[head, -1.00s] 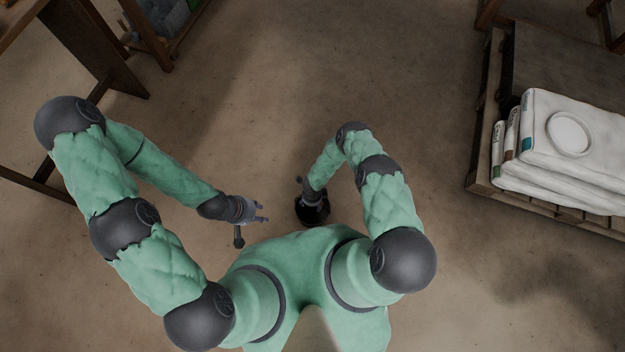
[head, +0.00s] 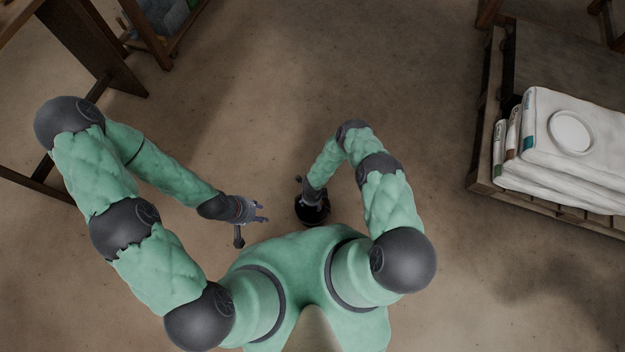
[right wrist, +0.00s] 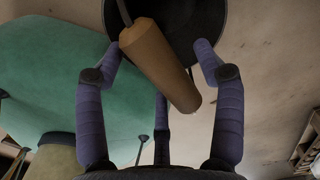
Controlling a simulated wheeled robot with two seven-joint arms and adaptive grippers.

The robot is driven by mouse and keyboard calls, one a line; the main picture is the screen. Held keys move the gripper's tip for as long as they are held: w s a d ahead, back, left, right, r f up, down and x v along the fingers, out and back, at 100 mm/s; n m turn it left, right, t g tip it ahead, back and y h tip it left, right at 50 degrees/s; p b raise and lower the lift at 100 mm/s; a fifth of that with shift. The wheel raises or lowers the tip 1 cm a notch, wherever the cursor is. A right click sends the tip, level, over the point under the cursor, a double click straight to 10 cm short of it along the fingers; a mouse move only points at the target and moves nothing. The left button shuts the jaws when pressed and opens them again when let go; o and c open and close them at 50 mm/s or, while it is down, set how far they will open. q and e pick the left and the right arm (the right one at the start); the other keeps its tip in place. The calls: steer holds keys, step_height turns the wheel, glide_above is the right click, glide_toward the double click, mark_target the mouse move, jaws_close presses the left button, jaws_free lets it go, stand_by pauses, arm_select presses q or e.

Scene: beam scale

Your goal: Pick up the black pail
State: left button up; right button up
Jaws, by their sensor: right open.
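The black pail (head: 318,213) sits low in front of my body in the head view, partly covered by my right gripper (head: 303,188). In the right wrist view the pail (right wrist: 205,22) fills the top middle, with a tan cylindrical handle grip (right wrist: 160,68) on a thin dark wire. My right gripper (right wrist: 158,60) is open, with its purple fingers on both sides of the handle grip and a third finger below it. I cannot tell whether a finger touches the grip. My left gripper (head: 256,222) is open and empty, left of the pail.
White sacks (head: 560,180) with a round white dish (head: 571,132) on top lie on a wooden pallet (head: 482,178) at the right. Wooden furniture (head: 95,55) stands at the upper left. The floor (head: 380,70) between is clear.

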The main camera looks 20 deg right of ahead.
steer(key=shift+c, duration=0.2)
jaws_close()
steer(key=shift+r, duration=0.1)
